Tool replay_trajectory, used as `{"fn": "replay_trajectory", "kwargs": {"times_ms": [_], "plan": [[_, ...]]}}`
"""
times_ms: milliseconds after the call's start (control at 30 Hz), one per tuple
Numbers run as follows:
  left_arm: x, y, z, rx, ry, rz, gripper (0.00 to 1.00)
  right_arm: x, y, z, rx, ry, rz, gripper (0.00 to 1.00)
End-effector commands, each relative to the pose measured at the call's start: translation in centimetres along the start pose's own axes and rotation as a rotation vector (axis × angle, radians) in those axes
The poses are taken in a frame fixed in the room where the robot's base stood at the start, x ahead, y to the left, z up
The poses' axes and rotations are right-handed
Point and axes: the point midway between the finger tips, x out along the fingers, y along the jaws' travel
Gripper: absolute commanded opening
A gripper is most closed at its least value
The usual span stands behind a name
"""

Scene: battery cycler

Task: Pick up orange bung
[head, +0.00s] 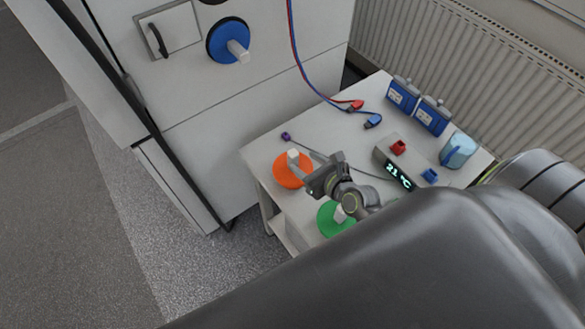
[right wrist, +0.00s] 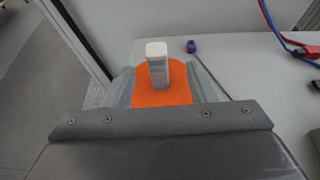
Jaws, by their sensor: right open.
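The orange bung (head: 288,174) is a round orange disc with a pale upright handle, standing on the white table near its left edge. In the right wrist view the orange bung (right wrist: 162,92) sits centred ahead, its pale handle upright. My right gripper (head: 305,170) is open beside the bung, on its right side in the head view. In the right wrist view its two fingers (right wrist: 158,88) reach along both sides of the disc, with the handle between them. Part of the disc is hidden behind the gripper body. My left gripper is not in view.
A green bung (head: 334,218) stands close below my right gripper. A temperature display box (head: 393,168), a blue cup (head: 458,150) and blue boxes (head: 432,116) are further right. Red and blue leads (head: 320,92) hang onto the table. A cabinet with a blue bung (head: 228,42) stands behind.

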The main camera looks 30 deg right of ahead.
Motion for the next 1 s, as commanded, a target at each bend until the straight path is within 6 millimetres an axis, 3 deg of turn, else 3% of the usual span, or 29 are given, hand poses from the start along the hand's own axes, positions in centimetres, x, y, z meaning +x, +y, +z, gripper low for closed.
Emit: {"fn": "replay_trajectory", "kwargs": {"times_ms": [100,467,733,1000], "plan": [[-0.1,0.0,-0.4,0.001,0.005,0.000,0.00,2.0,0.0,0.0,-0.001,0.000,0.001,0.51],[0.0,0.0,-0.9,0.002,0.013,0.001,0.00,4.6,0.1,-0.3,-0.001,0.001,0.001,0.51],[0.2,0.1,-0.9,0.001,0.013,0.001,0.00,8.0,0.4,-0.8,-0.001,0.001,0.001,0.51],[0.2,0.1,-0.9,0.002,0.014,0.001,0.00,8.9,0.4,-0.8,-0.002,0.001,0.000,0.51]]}}
